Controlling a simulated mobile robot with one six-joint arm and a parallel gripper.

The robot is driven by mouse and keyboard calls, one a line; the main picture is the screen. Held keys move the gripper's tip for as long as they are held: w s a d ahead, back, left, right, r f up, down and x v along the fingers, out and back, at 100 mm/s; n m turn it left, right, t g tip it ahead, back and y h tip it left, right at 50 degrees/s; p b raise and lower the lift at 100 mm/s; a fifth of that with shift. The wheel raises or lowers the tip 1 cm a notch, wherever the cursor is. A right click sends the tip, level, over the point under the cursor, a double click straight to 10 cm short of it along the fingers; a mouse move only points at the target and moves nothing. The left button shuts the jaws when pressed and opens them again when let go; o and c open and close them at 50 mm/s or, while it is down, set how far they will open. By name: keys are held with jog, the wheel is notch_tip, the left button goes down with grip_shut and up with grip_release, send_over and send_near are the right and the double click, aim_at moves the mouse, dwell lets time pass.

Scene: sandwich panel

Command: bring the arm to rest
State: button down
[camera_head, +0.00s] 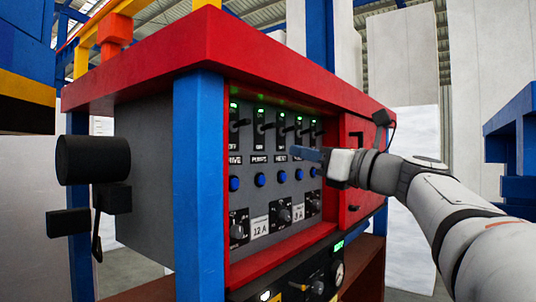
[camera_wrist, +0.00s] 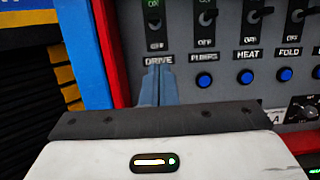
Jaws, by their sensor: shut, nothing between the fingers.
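My arm reaches in from the right in the head view, with my gripper (camera_head: 297,153) in front of the grey control panel (camera_head: 246,200). In the wrist view the two blue fingers of my gripper (camera_wrist: 157,84) are together, with nothing between them. The fingers cover the place below that label in the wrist view.
The panel carries black switches (camera_head: 259,127) under green lights, blue buttons (camera_head: 234,183) and knobs (camera_head: 238,231). A red hood (camera_head: 230,45) overhangs it. A blue post (camera_head: 199,190) stands at its left. A red door (camera_head: 365,195) is behind my wrist.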

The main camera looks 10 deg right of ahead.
jog(key=s+a+f+n+g+h, duration=0.25)
jog(key=f+n, duration=0.25)
jog(key=f, duration=0.7)
jog(key=s+a+f+n+g+h, duration=0.2)
jog(key=a+f+n+g+h, duration=0.25)
jog(key=f, duration=0.85)
jog(key=s+d+f+n+g+h, duration=0.2)
jog(key=s+d+f+n+h, duration=0.1)
jog(key=s+f+n, duration=0.4)
jog(key=s+d+f+n+g+h, duration=0.2)
jog(key=s+f+n, duration=0.6)
jog(key=f, duration=0.7)
jog(key=d+n+h, duration=0.1)
jog(key=n+h, duration=0.1)
jog(key=shift+f+n+g, duration=0.2)
jog(key=shift+n+g, duration=0.1)
jog(key=shift+n, duration=0.05)
